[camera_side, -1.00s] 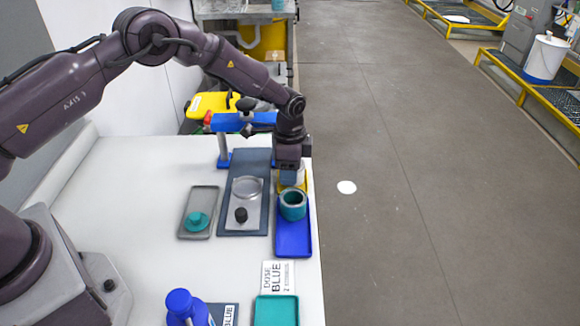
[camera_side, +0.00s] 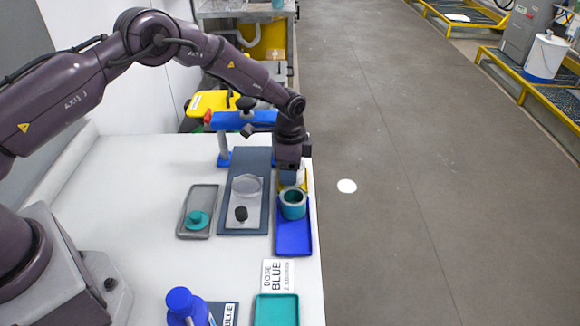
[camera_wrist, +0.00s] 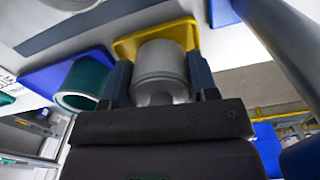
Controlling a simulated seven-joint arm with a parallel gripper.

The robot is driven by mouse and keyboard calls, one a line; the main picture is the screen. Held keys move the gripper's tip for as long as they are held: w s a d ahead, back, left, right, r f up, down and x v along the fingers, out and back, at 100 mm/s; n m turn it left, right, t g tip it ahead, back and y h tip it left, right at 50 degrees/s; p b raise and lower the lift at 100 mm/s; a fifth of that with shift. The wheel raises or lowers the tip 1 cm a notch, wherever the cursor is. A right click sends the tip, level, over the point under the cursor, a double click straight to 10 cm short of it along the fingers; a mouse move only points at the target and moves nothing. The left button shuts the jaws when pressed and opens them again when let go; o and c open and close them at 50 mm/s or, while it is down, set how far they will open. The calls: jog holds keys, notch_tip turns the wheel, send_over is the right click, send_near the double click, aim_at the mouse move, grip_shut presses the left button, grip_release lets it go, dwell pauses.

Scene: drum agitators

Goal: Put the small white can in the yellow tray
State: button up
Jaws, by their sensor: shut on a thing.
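The small white can (camera_wrist: 160,75) stands between the two fingers of my gripper (camera_wrist: 160,80) in the wrist view; it looks grey there. My gripper is shut on it. The yellow tray (camera_wrist: 127,48) shows right behind the can, its rim around the can's far end. In the side view my gripper (camera_side: 292,175) is low over the yellow tray (camera_side: 306,183), at the far right of the table, and hides most of the can and tray. I cannot tell whether the can touches the tray floor.
A teal ring-shaped cup (camera_side: 293,205) stands in the blue tray (camera_side: 293,238), just in front of my gripper. A dark board with a clear dish (camera_side: 246,187) and black knob lies to the left. A blue clamp stand (camera_side: 224,150) is behind. The table's right edge is close.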

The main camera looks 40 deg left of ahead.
jog(key=shift+f, duration=0.2)
dwell(0.5)
jog(key=o, duration=1)
jog(key=o, duration=0.3)
jog(key=shift+r, duration=3.75)
